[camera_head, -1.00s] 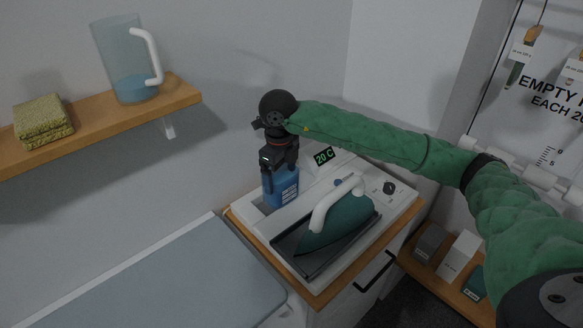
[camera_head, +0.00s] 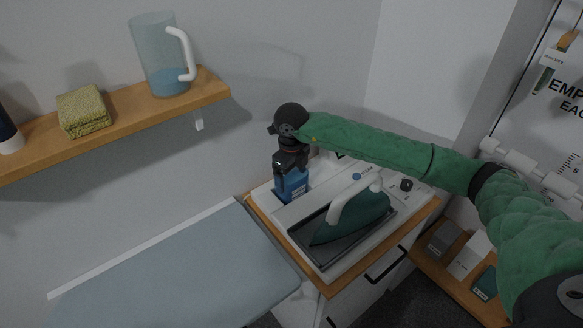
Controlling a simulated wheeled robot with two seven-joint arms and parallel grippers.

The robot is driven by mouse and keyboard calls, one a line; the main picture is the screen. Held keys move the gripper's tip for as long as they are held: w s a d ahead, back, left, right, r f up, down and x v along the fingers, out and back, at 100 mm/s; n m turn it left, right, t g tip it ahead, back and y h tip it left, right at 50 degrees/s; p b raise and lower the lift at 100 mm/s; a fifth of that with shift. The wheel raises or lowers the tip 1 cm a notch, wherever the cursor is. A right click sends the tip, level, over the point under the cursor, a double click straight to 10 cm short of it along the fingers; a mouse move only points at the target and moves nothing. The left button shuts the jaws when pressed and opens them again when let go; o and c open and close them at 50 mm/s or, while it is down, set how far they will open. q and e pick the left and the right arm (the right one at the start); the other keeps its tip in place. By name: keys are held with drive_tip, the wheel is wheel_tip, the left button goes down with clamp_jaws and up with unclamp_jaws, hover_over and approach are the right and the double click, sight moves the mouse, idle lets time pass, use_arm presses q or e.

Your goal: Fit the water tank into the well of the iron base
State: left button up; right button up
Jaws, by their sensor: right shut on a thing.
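The water tank (camera_head: 293,186) is a blue block with a white label. It stands upright at the back left of the white iron base (camera_head: 318,259), with its lower end at the dark well opening (camera_head: 279,196). How deep it sits is hard to tell. My right gripper (camera_head: 291,168) points down and is shut on the tank's top. The green and white iron (camera_head: 351,217) rests on the dark plate of the base, right of the tank. My green right arm hides part of the base's back. My left gripper is not in view.
An ironing board (camera_head: 175,270) lies at the lower left. A wooden shelf (camera_head: 125,117) on the wall holds a clear jug (camera_head: 160,60) and a folded yellow-green cloth (camera_head: 83,110). Small boxes (camera_head: 469,254) stand on a low shelf at right.

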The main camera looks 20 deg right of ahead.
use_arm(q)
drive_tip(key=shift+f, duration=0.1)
use_arm(e)
drive_tip(key=shift+f, duration=0.1)
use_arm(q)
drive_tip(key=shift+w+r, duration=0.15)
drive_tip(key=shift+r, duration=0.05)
use_arm(e)
drive_tip(key=o, duration=1.5)
drive_tip(key=shift+f, duration=0.1)
drive_tip(key=shift+c, duration=0.2)
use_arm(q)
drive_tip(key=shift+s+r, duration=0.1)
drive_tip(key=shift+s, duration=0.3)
use_arm(e)
drive_tip(key=shift+r, duration=0.2)
